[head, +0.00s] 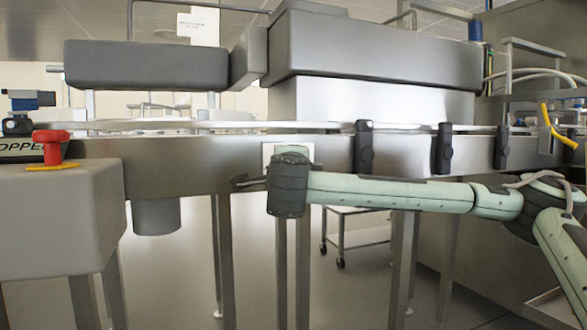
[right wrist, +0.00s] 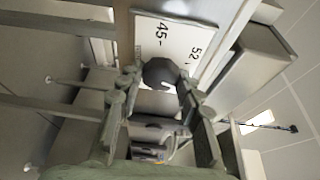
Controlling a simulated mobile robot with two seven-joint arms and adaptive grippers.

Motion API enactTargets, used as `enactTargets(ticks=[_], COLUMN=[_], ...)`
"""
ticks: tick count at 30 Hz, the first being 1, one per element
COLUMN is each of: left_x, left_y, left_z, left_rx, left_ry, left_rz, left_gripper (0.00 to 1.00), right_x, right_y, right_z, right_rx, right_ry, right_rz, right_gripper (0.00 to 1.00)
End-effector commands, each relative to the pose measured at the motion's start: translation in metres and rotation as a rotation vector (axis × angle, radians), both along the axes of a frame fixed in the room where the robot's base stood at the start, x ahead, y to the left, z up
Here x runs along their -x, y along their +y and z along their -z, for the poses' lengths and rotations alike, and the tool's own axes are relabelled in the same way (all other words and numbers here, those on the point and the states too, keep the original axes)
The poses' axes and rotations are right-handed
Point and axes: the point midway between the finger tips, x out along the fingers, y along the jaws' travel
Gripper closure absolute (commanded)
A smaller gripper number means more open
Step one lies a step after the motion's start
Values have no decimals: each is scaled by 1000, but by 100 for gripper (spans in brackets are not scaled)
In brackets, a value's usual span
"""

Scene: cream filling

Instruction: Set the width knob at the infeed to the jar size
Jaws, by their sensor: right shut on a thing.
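The width knob (right wrist: 160,72) is a dark, faceted knob in the right wrist view. It sits in front of a white scale plate (right wrist: 178,30) printed with "45" and "52". The pointer and exact setting cannot be made out. My right gripper (right wrist: 158,80) is shut on the knob, one finger on each side. In the head view my right arm comes in from the right and its wrist hides the knob. Part of the white plate (head: 272,150) shows above the wrist on the conveyor's steel side. My left gripper is not in view.
The steel conveyor side (head: 200,160) runs across the head view, with several black brackets (head: 364,150) along it to the right. A red mushroom button (head: 52,146) stands on a grey box at left. A wheeled trolley (head: 352,235) stands behind the conveyor legs.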

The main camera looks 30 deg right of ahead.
Motion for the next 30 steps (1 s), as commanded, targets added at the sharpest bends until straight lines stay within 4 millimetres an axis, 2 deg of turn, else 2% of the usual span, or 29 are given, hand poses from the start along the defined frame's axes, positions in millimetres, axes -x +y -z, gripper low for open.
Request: enactTargets(ticks=[3, 15, 30], left_x=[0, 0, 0], left_y=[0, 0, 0], left_z=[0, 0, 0], left_rx=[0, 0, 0], left_ry=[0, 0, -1], left_rz=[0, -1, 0], left_gripper=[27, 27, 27], right_x=[1, 0, 0], right_y=[1, 1, 2], right_z=[-5, -2, 1], right_rx=[84, 310, 416], right_ry=[10, 69, 101], right_rz=[-2, -2, -3], right_gripper=[94, 94, 94])
